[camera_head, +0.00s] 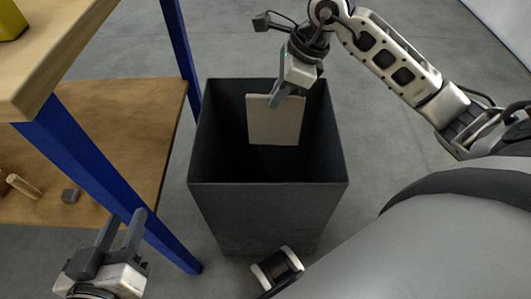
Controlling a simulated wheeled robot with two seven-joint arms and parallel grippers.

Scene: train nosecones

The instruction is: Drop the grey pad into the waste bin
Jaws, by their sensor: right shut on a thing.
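The grey pad (273,121) is a flat, light grey-beige square. It hangs upright from my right gripper (275,98), which is shut on its top edge. The pad is over the mouth of the waste bin (260,215), a dark, tall, square open-topped bin on the floor. In this view the pad lies within the bin's rim outline; how deep its lower edge sits I cannot tell. My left gripper (124,230) is at the lower left, open and empty, apart from the bin.
A wooden workbench with blue legs (90,170) stands to the left of the bin. A yellow object (10,20) sits on the top. The grey floor behind the bin is clear.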

